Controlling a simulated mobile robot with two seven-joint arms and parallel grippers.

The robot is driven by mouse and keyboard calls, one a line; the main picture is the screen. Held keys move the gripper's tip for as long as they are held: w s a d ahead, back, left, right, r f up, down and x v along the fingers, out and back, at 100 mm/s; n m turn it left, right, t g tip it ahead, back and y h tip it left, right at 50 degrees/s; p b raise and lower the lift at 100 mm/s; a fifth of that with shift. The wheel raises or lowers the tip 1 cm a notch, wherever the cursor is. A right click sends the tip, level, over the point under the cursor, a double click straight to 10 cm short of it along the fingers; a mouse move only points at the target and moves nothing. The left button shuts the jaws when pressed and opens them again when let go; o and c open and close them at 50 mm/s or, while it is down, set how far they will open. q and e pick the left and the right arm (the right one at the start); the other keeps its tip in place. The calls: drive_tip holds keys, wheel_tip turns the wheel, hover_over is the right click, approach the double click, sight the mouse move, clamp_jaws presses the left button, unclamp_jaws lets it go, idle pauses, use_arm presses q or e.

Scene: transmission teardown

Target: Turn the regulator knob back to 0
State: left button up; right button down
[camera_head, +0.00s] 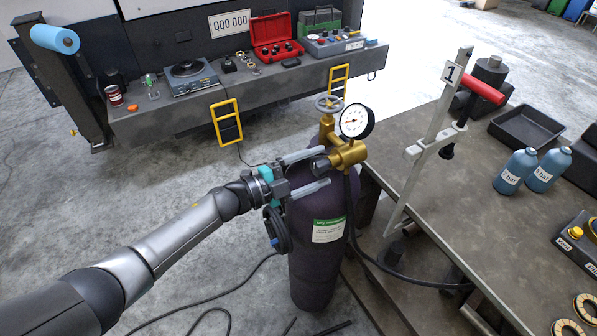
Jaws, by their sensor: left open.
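The dark regulator knob (319,164) sticks out from the left side of the brass regulator (348,154) on top of a dark gas cylinder (316,265). A round white pressure gauge (355,121) sits above the regulator; its scale is too small to read. My left gripper (327,167) reaches in from the left, open. One finger lies above the knob and one below it in the picture, with the knob in the gap. I cannot tell whether either finger touches it. My right gripper is not in view.
A workbench (440,190) stands right of the cylinder, with a red-handled press (485,88), blue bottles (515,171) and a black tray (527,127). A black hose (400,275) runs from the regulator toward the bench. Cables lie on the floor.

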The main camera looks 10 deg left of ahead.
use_arm(q)
drive_tip(key=b+v, duration=0.1)
drive_tip(key=v, duration=1.4)
drive_tip(key=shift+b, duration=0.35)
drive_tip(key=shift+f, duration=0.1)
drive_tip(key=s+a+f+n+y+b, duration=0.25)
drive_tip(key=f+n+y, duration=0.2)
drive_tip(key=f, duration=0.75)
drive_tip(key=s+a+f+n+t+y+b, duration=0.1)
drive_tip(key=a+f+n+y+b, duration=0.3)
drive_tip(key=f, duration=0.7)
drive_tip(key=s+a+f+n+y+b, duration=0.25)
drive_tip(key=f+n, duration=0.25)
drive_tip(key=f, duration=0.7)
drive_tip(key=s+f+n+g+y+b, duration=0.3)
drive_tip(key=s+f+n+g+b, duration=0.1)
drive_tip(key=s+f, duration=0.85)
drive_tip(key=s+d+f+n+g+b, duration=0.1)
drive_tip(key=s+d+f+g, duration=0.1)
drive_tip(key=s+f, duration=0.4)
drive_tip(key=s+d+f+n+g+b, duration=0.2)
drive_tip(key=s+f+g, duration=0.2)
drive_tip(key=s, duration=1)
wheel_tip(320, 180, down, 3)
drive_tip(key=shift+s+d+r, duration=0.1)
drive_tip(key=shift+s+d, duration=0.2)
drive_tip(key=shift+n, duration=0.25)
